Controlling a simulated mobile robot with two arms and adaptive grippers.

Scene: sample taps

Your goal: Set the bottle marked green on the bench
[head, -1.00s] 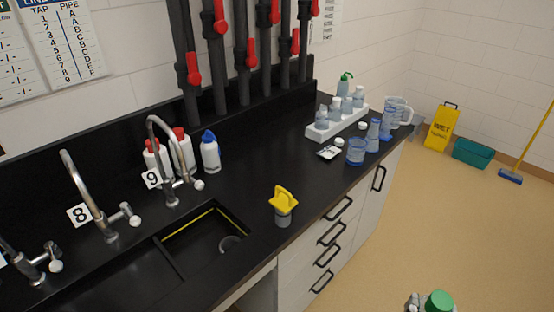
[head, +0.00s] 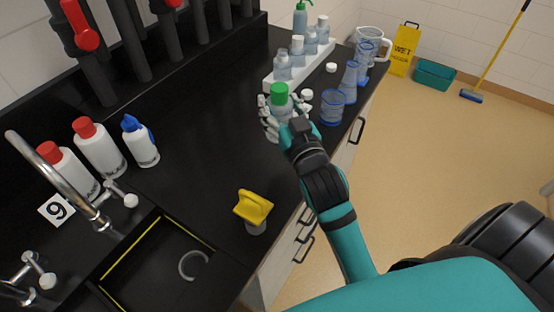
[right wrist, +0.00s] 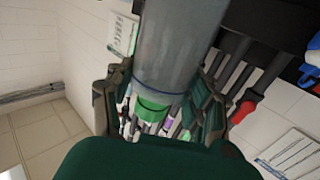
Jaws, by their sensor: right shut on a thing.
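The bottle with the green cap (head: 279,94) is in my right gripper (head: 283,122), upright as far as I can see, at the far part of the black bench (head: 195,125). The fingers close around its body and hide its lower part, so I cannot tell whether its base touches the bench. In the right wrist view the clear grey bottle body (right wrist: 178,45) stands between the two fingers, with a bright green patch (right wrist: 153,108) near its end. My left gripper is not in view.
A white rack (head: 300,64) with several bottles stands behind. Blue-tinted beakers (head: 331,107) stand right of the gripper. A yellow-topped object (head: 253,207) stands near the sink (head: 165,262). White bottles (head: 98,148) stand left. The bench middle is clear.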

